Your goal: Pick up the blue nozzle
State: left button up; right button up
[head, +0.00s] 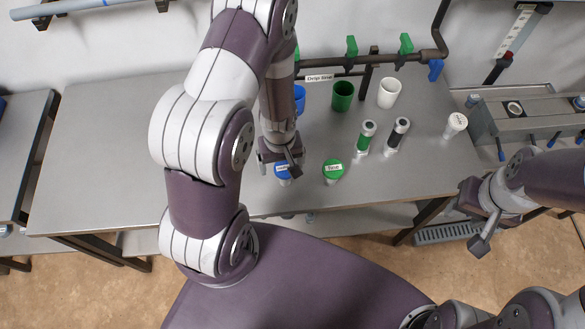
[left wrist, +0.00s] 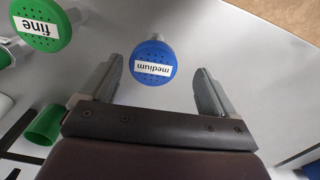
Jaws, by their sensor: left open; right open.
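The blue nozzle (head: 283,172) sits near the front edge of the grey table, partly hidden by my left gripper in the head view. In the left wrist view the blue nozzle (left wrist: 154,62) shows a round blue face with holes and a white label reading "medium". My left gripper (head: 280,160) is open above it. In the left wrist view its two fingers (left wrist: 156,85) stand on either side of the blue face, a gap on each side. My right gripper (head: 480,220) is open and empty, off the table's front right.
A green nozzle (head: 333,171) labelled "fine" stands just right of the blue one. A dark pipe with green valves runs along the back. The table's left side is clear.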

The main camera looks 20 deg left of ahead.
pick_arm(q)
jog(key=shift+d+f, duration=0.15)
jog(key=shift+f, duration=0.5)
jog(key=f, duration=0.4)
jog(key=f+p, duration=0.1)
jog(key=shift+w+d+f, duration=0.15)
jog(key=shift+w+f, duration=0.2)
jog(key=shift+f, duration=0.05)
jog(key=c, duration=1.1)
